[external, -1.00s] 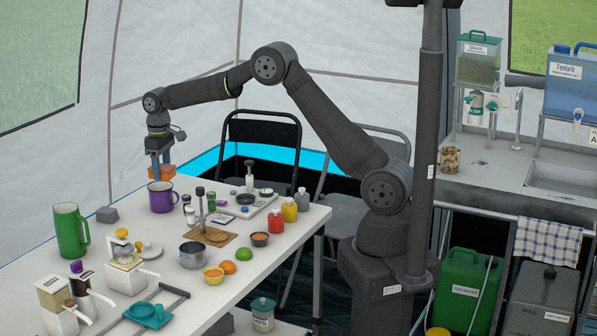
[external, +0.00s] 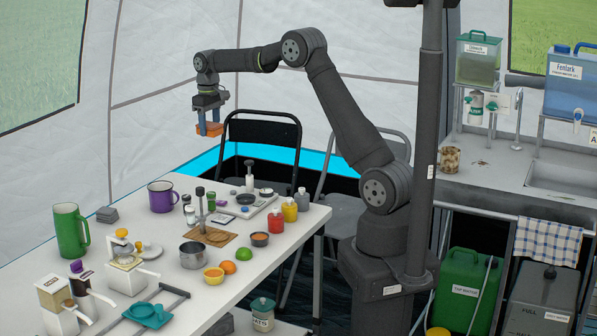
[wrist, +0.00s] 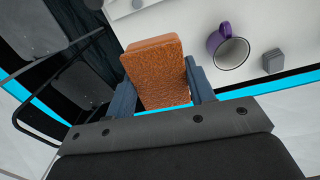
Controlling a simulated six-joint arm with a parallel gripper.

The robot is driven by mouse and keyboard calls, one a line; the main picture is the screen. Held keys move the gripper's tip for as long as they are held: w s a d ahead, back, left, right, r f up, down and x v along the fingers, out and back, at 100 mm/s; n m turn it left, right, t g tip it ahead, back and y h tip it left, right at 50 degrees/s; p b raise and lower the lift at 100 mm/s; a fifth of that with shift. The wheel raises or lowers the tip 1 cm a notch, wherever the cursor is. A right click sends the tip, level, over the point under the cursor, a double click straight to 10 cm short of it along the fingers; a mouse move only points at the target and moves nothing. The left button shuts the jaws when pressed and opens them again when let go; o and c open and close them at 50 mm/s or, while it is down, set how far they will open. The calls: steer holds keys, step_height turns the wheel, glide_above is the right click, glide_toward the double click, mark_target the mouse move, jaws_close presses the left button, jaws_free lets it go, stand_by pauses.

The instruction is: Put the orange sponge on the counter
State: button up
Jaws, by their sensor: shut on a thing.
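The orange sponge (external: 210,130) is held in my gripper (external: 208,127), high above the far edge of the white table. In the wrist view the sponge (wrist: 158,72) sits between the two blue-grey fingers of my gripper (wrist: 160,90), which are shut on its sides. The counter (external: 495,175) with the sink is at the right in the external view, behind my base and well away from the sponge. The counter does not show clearly in the wrist view.
The white table (external: 285,265) is crowded with a purple mug (external: 161,197), a green mug (external: 70,231), a pot (external: 193,255), bottles and fruit. A jar (external: 450,159) and water tanks (external: 570,90) are at the counter.

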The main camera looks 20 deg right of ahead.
steer(key=w+d+m, duration=0.3)
steer(key=d, duration=1.6)
steer(key=w+d+m, duration=0.3)
steer(key=w+d, duration=0.1)
steer(key=d, duration=1.6)
steer(key=s+d+m, duration=0.2)
steer(key=s+d, duration=0.4)
steer(key=d, duration=0.6)
steer(key=s+d+m, duration=0.2)
steer(key=s+d, duration=0.4)
steer(key=d, duration=0.5)
steer(key=s+d+m, duration=0.3)
steer(key=s+d, duration=0.3)
steer(key=d, duration=0.6)
steer(key=s+d+m, duration=0.2)
steer(key=s+d, duration=0.5)
steer(key=s, duration=0.5)
steer(key=s+d+m, duration=0.2)
steer(key=s+d, duration=0.5)
steer(key=s, duration=0.5)
glide_above(474, 177)
steer(key=f, duration=1.2)
steer(key=shift+s+d, duration=0.1)
steer(key=shift+s, duration=0.1)
steer(key=shift+w+f, duration=0.1)
steer(key=shift+w, duration=0.05)
steer(key=shift+f, duration=2)
